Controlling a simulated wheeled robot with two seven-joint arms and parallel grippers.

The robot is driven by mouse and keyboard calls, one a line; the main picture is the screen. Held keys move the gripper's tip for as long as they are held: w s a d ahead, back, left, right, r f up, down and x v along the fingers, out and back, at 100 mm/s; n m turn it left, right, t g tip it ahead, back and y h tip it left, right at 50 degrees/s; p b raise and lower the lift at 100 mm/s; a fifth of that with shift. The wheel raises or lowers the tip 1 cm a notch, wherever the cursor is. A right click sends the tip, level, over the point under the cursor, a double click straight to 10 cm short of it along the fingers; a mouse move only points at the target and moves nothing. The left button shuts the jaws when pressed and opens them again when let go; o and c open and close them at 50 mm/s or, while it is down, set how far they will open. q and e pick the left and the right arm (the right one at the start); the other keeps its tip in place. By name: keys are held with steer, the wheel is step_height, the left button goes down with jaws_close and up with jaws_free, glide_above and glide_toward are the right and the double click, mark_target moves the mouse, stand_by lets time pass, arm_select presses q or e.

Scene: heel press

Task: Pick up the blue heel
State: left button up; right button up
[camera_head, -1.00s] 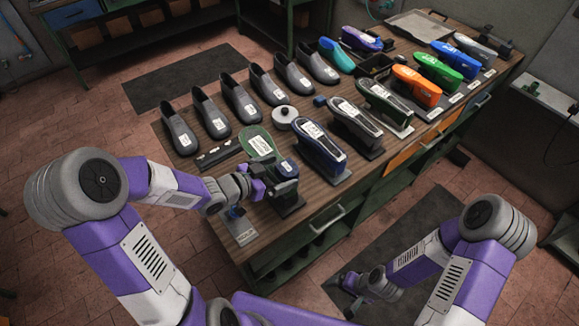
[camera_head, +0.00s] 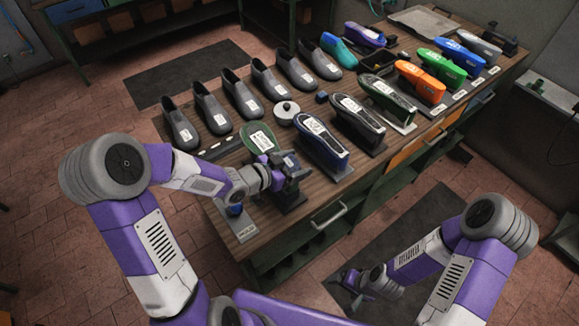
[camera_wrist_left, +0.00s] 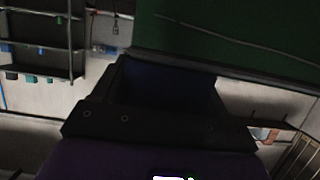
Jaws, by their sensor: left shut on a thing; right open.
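My left gripper (camera_head: 289,165) is over the near end of the green-soled shoe form (camera_head: 259,139) on its dark stand. In the left wrist view its black jaws are closed on a dark blue piece (camera_wrist_left: 165,85), which looks like the blue heel. In the head view the jaws mostly hide this piece, and I cannot tell whether it touches the form. A smaller blue piece (camera_head: 235,210) sits on the grey labelled plate (camera_head: 243,232) at the bench's near left corner. My right gripper (camera_head: 347,278) is open and empty, low beside the bench.
Several grey shoes (camera_head: 240,93) stand in a row along the bench's far side. Blue (camera_head: 321,136), black and green-edged forms stand to the right of my left gripper. Coloured forms (camera_head: 420,82) fill the right end.

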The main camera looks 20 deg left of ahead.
mark_target(294, 159)
arm_select(q)
steer(key=shift+c, duration=0.4)
step_height(294, 159, up, 9)
steer(key=p, duration=0.2)
steer(key=shift+f+p, duration=0.15)
steer(key=shift+p, duration=0.25)
steer(key=r+p, duration=0.2)
steer(key=p, duration=0.1)
steer(key=shift+w+a, duration=0.1)
steer(key=shift+w+a+f+p, duration=0.1)
steer(key=shift+a+f+p, duration=0.1)
steer(key=shift+p, duration=0.25)
step_height(294, 159, down, 9)
steer(key=b, duration=0.8)
steer(key=shift+f+b, duration=0.55)
steer(key=shift+f, duration=0.15)
